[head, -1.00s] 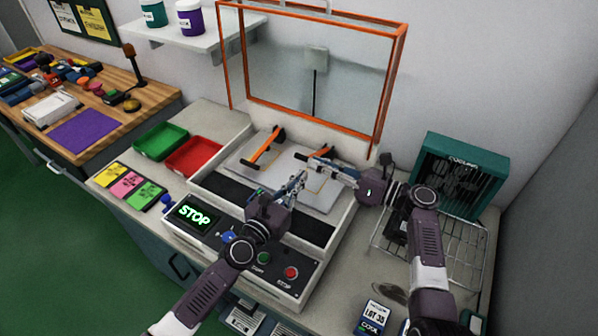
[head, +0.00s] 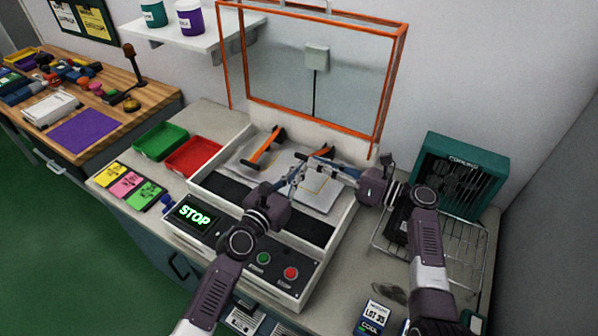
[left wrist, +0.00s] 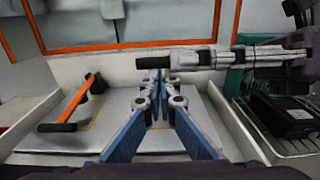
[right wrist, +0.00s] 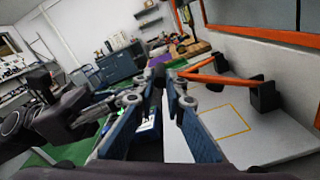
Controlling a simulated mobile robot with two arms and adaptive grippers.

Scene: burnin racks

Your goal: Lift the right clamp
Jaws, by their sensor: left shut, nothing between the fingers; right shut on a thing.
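The left clamp (head: 264,146), an orange bar with black ends, stands tilted up on the machine's light plate (head: 318,193). It also shows in the left wrist view (left wrist: 76,104). The right clamp's black handle end (head: 300,156) shows past my right gripper (head: 309,161); it also shows in the left wrist view (left wrist: 152,63). My right gripper is shut on the right clamp, whose orange bar (right wrist: 215,79) runs to a black base in the right wrist view. The rest of it is mostly hidden. My left gripper (head: 298,170) is shut and empty, just in front of the right one.
An orange-framed clear cover (head: 243,70) stands open behind the plate. The control panel in front has a STOP screen (head: 194,213) and a red button (head: 291,273). Green (head: 160,141) and red (head: 193,156) trays lie left; a teal fan unit (head: 460,172) and wire rack (head: 468,262) are right.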

